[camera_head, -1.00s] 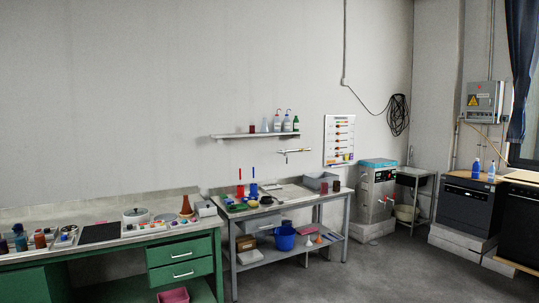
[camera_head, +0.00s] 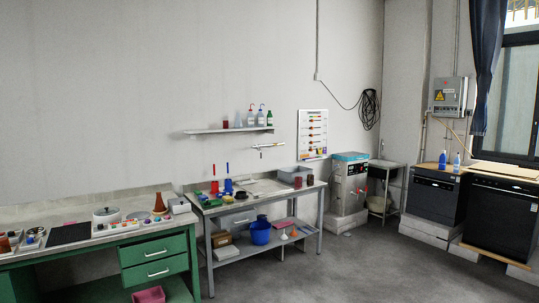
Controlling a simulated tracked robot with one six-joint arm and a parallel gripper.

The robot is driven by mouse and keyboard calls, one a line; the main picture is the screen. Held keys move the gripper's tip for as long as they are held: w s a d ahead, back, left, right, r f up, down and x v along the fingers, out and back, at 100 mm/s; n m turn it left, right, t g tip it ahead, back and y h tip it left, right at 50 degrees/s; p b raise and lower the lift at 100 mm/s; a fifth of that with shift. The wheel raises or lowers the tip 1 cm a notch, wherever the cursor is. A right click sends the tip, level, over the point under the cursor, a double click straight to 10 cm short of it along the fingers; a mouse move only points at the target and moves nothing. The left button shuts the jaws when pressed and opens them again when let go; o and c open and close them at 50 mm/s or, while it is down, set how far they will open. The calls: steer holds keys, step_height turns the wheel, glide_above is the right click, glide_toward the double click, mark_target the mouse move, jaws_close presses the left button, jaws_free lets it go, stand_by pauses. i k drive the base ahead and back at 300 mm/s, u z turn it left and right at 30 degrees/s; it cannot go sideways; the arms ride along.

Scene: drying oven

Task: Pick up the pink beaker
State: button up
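I cannot pick out a clearly pink beaker at this size. A small dark red or pinkish vessel (camera_head: 225,122) stands at the left part of the wall shelf (camera_head: 205,132). A dark red cylinder (camera_head: 297,182) and a brownish one (camera_head: 310,180) stand at the right end of the grey table (camera_head: 262,198). My gripper is not in view.
A green-drawer bench (camera_head: 160,262) stands at the left, with a pink bin (camera_head: 148,295) below. A blue bucket (camera_head: 260,232) sits on the table's lower shelf. An oven-like unit (camera_head: 349,186) and black appliances (camera_head: 497,217) stand right. The grey floor (camera_head: 370,265) in front is clear.

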mark_target(298, 180)
steer(key=z, duration=0.25)
steer(key=i, duration=3.9)
steer(key=u, duration=0.35)
steer(key=i, duration=1.55)
steer(key=u, duration=0.4)
